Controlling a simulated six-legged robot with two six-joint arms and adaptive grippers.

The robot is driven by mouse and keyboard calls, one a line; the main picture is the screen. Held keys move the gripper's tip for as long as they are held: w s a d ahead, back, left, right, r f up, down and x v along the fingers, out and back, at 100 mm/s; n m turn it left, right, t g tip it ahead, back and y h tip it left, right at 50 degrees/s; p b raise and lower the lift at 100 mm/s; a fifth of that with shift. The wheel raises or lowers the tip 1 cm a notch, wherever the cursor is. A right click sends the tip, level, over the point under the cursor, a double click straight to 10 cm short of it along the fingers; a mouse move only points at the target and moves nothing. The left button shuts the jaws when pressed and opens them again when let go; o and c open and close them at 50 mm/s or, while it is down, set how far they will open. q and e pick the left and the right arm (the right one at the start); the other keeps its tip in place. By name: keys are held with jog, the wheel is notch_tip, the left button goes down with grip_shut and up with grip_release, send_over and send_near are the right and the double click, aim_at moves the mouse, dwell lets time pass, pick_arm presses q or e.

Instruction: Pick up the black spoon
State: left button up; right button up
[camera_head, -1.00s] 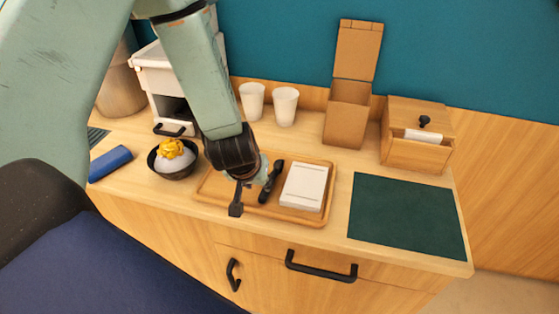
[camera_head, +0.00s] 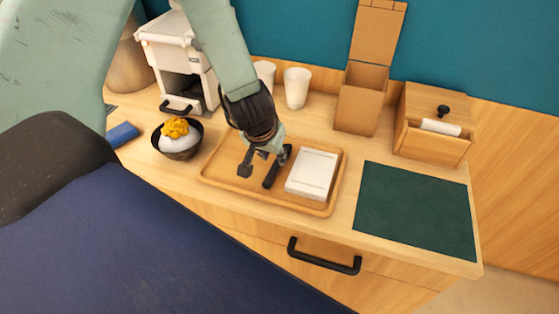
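The black spoon (camera_head: 272,177) lies on the wooden tray (camera_head: 222,182), left of a white box and slanting up to the right. Its upper end is close to my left gripper and partly hard to separate from it. My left gripper (camera_head: 262,160) is above the tray, pointing down. One dark finger shows left of the spoon with a gap between them; the other finger is largely hidden near the spoon's upper end. The gripper looks open, and I see no grip on the spoon. My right gripper is not in view.
A white box (camera_head: 311,173) lies on the tray right of the spoon. A dark bowl (camera_head: 178,150) with yellow topping stands left of the tray. White cups (camera_head: 297,88), a cardboard box (camera_head: 360,102) and a wooden drawer box (camera_head: 432,140) stand behind. A green mat (camera_head: 415,212) is at right.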

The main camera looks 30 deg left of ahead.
aim_at(276, 163)
pick_arm(q)
jog(key=b+x, duration=0.2)
jog(key=x, duration=0.1)
jog(key=shift+d+f, duration=0.15)
jog(key=shift+f, duration=0.2)
jog(key=shift+w+f, duration=0.2)
jog(key=shift+f, duration=0.25)
jog(key=shift+r, duration=0.15)
jog(key=c, duration=0.6)
grip_shut()
